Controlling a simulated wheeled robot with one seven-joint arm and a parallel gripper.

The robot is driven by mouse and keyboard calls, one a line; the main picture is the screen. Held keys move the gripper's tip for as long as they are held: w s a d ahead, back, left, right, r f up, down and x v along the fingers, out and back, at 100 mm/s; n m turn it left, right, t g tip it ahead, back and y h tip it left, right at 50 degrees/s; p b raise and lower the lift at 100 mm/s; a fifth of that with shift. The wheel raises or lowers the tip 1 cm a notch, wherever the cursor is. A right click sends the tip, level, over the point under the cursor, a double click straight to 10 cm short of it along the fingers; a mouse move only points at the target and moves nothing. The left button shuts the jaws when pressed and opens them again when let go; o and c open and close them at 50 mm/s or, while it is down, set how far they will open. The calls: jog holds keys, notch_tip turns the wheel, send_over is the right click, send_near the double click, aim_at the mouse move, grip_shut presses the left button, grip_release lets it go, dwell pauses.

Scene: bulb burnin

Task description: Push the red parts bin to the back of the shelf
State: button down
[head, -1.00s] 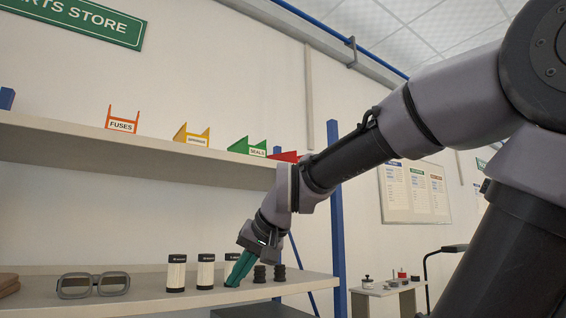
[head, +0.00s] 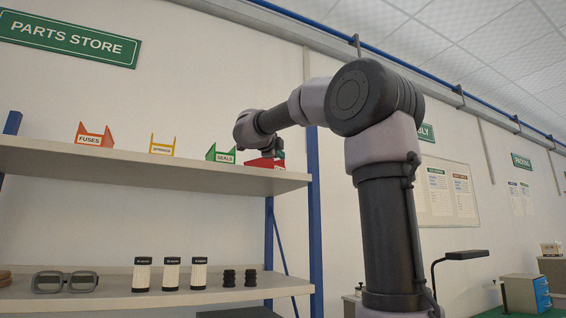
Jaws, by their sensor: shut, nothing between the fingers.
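The red parts bin (head: 262,162) stands on the upper shelf (head: 150,163), near its right end. The arm hides part of the bin, and only a corner of its white label shows. The fingers are shut and small in view, overlapping the bin's outline. I cannot tell whether they touch the bin or how deep on the shelf it stands.
A green SEALS bin (head: 222,155) stands close to the left of the red bin. A yellow bin (head: 162,148) and an orange FUSES bin (head: 95,138) are further left. A blue post (head: 314,190) is at the shelf's right end. The lower shelf (head: 100,298) holds glasses and several canisters.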

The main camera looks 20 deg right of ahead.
aim_at(281, 167)
jog(key=x, duration=1)
jog(key=shift+f, duration=0.15)
jog(key=shift+w+a, duration=0.2)
jog(key=shift+w, duration=1.65)
jog(key=shift+w, duration=0.35)
jog(key=w, duration=0.3)
jog(key=shift+w, duration=0.15)
